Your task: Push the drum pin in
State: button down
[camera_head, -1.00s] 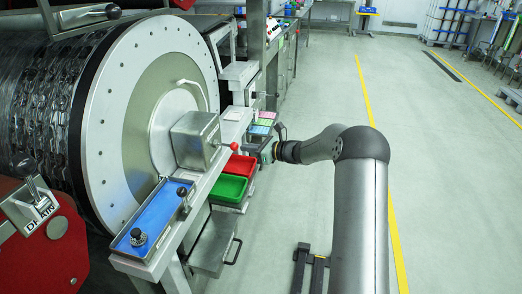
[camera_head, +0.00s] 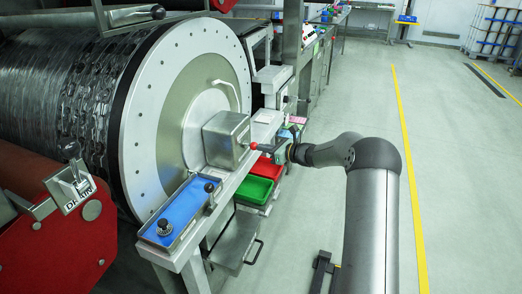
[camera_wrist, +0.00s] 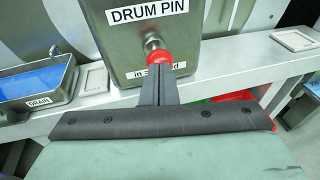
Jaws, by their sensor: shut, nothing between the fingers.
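The drum pin (camera_head: 253,145) has a red ball knob and sticks out of a grey metal box (camera_head: 226,138) beside the big drum. In the wrist view the knob (camera_wrist: 159,58) stands on a short metal shaft (camera_wrist: 152,42) below the "DRUM PIN" label. My gripper (camera_head: 266,148) is shut and empty. In the wrist view its closed fingertips (camera_wrist: 160,70) are right at the front of the knob and hide its lower part. Whether they touch it I cannot tell. The lower label is partly hidden behind the knob.
A blue drain tray (camera_head: 182,212) with a black knob lies left of the box. Green (camera_head: 255,190) and red (camera_head: 267,168) bins hang below the metal ledge (camera_head: 232,182). The floor to the right is open.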

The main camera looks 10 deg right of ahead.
jog(key=shift+a+r, duration=0.15)
jog(key=p+v, duration=0.1)
jog(key=v, duration=1.3)
jog(key=s+a+r+n+g+h+p, duration=0.2)
jog(key=s+a+r+n+g+p, duration=0.25)
jog(key=s+a+n, duration=0.45)
jog(key=s+a+r+n+g+h+p, duration=0.1)
jog(key=s+a+r+n+g+p, duration=0.3)
jog(key=s+a, duration=0.45)
jog(key=s+d+r+n+h+p, duration=0.1)
jog(key=s+n, duration=0.3)
jog(key=s, duration=0.4)
jog(key=s+d+r+n+g+h+p, duration=0.1)
jog(key=s+r+n+h+p, duration=0.1)
jog(key=s, duration=0.6)
jog(key=s+d+r+n+g+h+p, duration=0.1)
jog(key=s+d+r+n+h+p, duration=0.1)
jog(key=s+n+h, duration=0.3)
jog(key=s+n, duration=0.3)
jog(key=shift+s+r, duration=0.35)
jog(key=shift+r, duration=0.05)
